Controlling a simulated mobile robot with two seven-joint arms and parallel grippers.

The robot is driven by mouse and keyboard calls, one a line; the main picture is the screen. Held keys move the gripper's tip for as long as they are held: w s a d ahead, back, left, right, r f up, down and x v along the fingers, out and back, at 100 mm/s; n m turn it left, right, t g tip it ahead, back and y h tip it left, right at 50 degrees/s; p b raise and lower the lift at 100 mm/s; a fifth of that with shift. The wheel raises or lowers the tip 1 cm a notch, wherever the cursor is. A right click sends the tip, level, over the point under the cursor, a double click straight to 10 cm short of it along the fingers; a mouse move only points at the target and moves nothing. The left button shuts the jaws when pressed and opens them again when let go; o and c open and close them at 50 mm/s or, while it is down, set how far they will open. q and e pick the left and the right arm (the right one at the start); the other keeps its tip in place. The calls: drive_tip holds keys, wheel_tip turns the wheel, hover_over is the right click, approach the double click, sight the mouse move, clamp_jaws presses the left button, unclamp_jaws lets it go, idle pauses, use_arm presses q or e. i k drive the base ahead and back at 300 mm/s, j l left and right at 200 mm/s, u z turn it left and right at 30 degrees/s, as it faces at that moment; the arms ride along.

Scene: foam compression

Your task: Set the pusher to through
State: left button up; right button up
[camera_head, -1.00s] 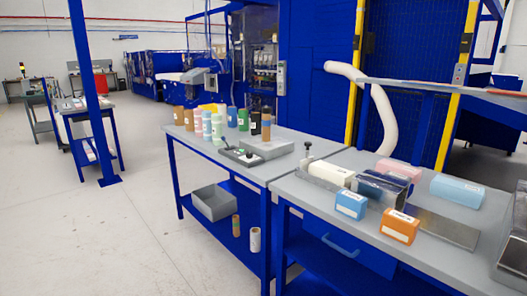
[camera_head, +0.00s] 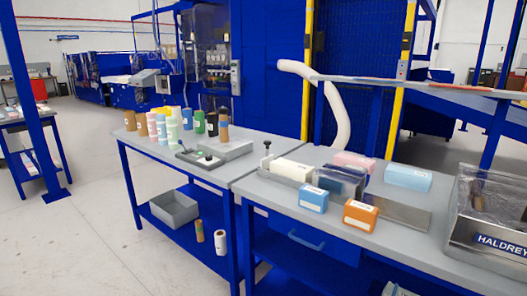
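No part labelled as the pusher shows. On the right-hand table a flat steel plate device with a clear block (camera_head: 341,180) has a small upright post with a dark knob (camera_head: 267,157) at its left end. Foam blocks in white (camera_head: 292,170), pink (camera_head: 354,160), light blue (camera_head: 407,177), blue (camera_head: 313,199) and orange (camera_head: 360,215) lie on or around it. At the right edge stands a steel machine with a clear cover (camera_head: 487,213), marked HALDREY and cut off by the frame. Neither of my grippers is in view.
The left table (camera_head: 142,142) carries several coloured cylinders and a grey fixture with a black knob (camera_head: 205,155). Its lower shelf holds a grey bin (camera_head: 175,208) and two rolls. A blue cabinet with yellow posts stands behind. Open floor lies at the left front.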

sight(265, 162)
drive_tip(key=i+j+z, duration=0.1)
drive_tip(key=i+j, duration=0.15)
drive_tip(key=i+j+z, duration=0.1)
drive_tip(key=j, duration=0.25)
drive_tip(key=i+j+z, duration=0.1)
drive_tip(key=i+j, duration=0.2)
drive_tip(key=i+j+z, duration=0.1)
drive_tip(key=j, duration=0.3)
drive_tip(key=i+j, duration=0.3)
drive_tip(key=i+j+z, duration=0.15)
drive_tip(key=j, duration=0.25)
